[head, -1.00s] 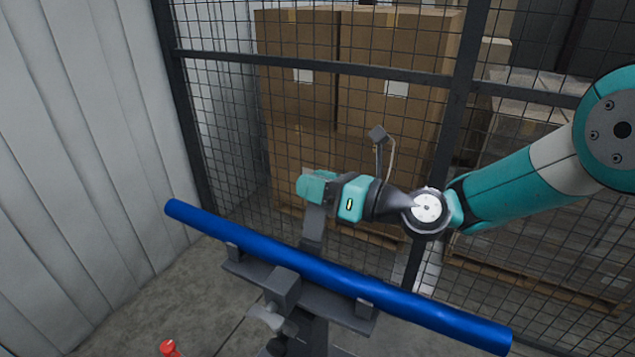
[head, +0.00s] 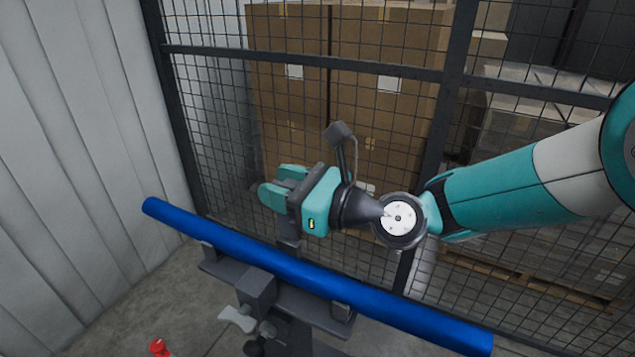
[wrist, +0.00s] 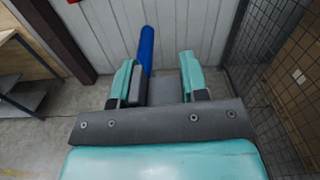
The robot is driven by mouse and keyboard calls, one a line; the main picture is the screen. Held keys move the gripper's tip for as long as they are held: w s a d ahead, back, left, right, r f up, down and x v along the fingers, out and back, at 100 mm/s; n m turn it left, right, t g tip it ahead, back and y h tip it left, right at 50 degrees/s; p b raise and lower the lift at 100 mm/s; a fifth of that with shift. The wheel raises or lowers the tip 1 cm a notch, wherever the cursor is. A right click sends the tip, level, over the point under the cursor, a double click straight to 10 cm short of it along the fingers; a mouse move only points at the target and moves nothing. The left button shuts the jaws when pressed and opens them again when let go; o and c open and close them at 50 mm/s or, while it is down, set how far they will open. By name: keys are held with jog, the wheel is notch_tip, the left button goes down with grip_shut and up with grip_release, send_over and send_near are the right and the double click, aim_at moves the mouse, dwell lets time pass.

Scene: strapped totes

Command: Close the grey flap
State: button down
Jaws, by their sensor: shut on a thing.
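A blue pipe (head: 300,268) lies across a dark grey stand (head: 300,308) and also shows in the wrist view (wrist: 147,50). The grey flap (head: 289,228) stands raised at the stand's far side, behind the pipe. Its upper part is hidden by my gripper (head: 278,186) in the head view. In the wrist view my gripper (wrist: 157,78) has its two teal fingers on either side of the grey flap (wrist: 166,90). It is shut on the flap, above the pipe.
A black wire-mesh fence (head: 310,62) stands close behind, with cardboard boxes (head: 375,90) beyond it. A pale ribbed wall (head: 80,120) is at the left. A red object (head: 159,347) shows at the bottom edge. A shelf (wrist: 20,75) stands left in the wrist view.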

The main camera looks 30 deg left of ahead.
aim_at(249, 274)
jog(key=s+n+b, duration=0.2)
jog(key=shift+d+n, duration=0.1)
jog(key=shift+n, duration=0.3)
jog(key=s+n+b, duration=0.1)
jog(key=n+b, duration=0.1)
jog(key=s+f+n+b, duration=0.1)
jog(key=s+n+b, duration=0.1)
jog(key=shift+s+d+f+n, duration=0.1)
jog(key=shift+s+n, duration=0.05)
jog(key=shift+n, duration=0.15)
jog(key=s+f+n+b, duration=0.1)
jog(key=n+b, duration=0.1)
jog(key=b, duration=0.1)
jog(key=s+f+n+b, duration=0.1)
jog(key=s+n+b, duration=0.1)
jog(key=n+b, duration=0.1)
jog(key=s+f+n+b, duration=0.1)
jog(key=f+n+b, duration=0.1)
jog(key=n+b, duration=0.1)
jog(key=shift+s+d+b, duration=0.15)
jog(key=shift+s+b, duration=0.05)
jog(key=shift+b, duration=0.25)
jog(key=c, duration=0.8)
grip_release()
jog(key=shift+f, duration=0.2)
jog(key=shift+s+f, duration=0.15)
jog(key=shift+f, duration=0.1)
